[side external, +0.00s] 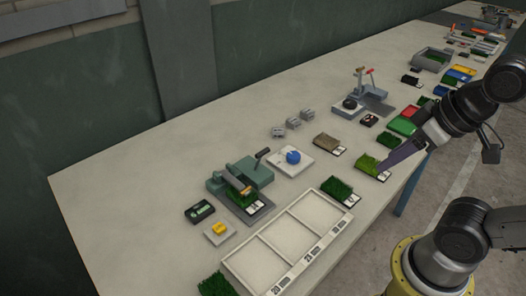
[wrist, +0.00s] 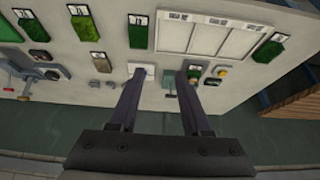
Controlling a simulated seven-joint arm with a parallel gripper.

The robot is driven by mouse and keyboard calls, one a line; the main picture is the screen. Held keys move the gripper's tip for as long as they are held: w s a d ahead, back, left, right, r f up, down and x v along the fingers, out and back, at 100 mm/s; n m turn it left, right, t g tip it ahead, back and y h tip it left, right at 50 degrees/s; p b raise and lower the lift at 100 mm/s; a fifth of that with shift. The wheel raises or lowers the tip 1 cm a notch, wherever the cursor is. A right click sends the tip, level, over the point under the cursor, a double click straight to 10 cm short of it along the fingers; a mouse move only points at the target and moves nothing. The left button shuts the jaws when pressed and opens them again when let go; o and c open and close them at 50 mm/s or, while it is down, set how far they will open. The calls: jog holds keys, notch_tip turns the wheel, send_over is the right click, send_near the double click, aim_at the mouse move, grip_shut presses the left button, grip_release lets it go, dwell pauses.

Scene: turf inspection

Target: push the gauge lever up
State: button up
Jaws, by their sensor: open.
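A teal bench device (side external: 222,178) stands at the left of the table, with a green turf piece under its grey arm. Its lever (side external: 263,153) has a black handle and slants upward to the right. A second grey device (side external: 376,91) farther back has an upright post and a red-tipped lever (side external: 370,71). I cannot tell for sure which one is the gauge. My gripper (side external: 383,170) hangs over the table's front edge, apart from both. In the wrist view my gripper (wrist: 160,74) is open and empty; the teal device (wrist: 171,79) shows partly between its fingers, beside the right one.
A white three-section tray (side external: 268,245) lies at the front. Bare table (side external: 135,180) lies at the far left.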

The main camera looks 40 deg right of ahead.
dwell(0.3)
jog(key=w+d+r+n+g+h, duration=0.1)
jog(key=w+d+r+n+g, duration=0.1)
jog(key=w+r+n, duration=0.45)
jog(key=n+g+h, duration=0.3)
jog(key=n+g, duration=0.2)
jog(key=n, duration=0.7)
send_over(259, 161)
jog(key=a, duration=0.3)
notch_tip(259, 161, down, 10)
jog(key=x, duration=0.9)
jog(key=d+x, duration=0.1)
jog(key=x, duration=0.4)
jog(key=shift+w+r, duration=0.1)
jog(key=shift+w, duration=0.15)
